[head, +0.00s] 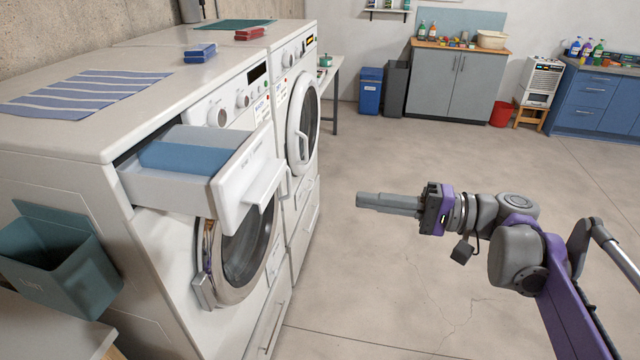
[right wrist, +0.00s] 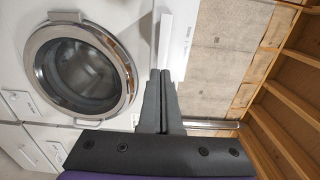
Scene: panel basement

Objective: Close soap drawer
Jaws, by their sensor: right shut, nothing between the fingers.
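The soap drawer (head: 240,178) is pulled out of the upper left of the near washing machine (head: 180,262). Its white front stands well away from the machine's face, and blue shows inside its tray. In the right wrist view the white drawer front (right wrist: 178,40) shows just beyond my fingertips. My right gripper (head: 360,200) is shut and empty, pointing left toward the machine, to the right of the drawer with a gap between them in the head view. It also shows in the right wrist view (right wrist: 160,75). My left gripper is not in view.
The washer's round door (head: 245,250) sits below the drawer. A second machine (head: 303,130) stands behind it. A teal bin (head: 55,262) hangs at the near side. Folded cloths lie on top. The floor (head: 400,270) right of the machines is clear.

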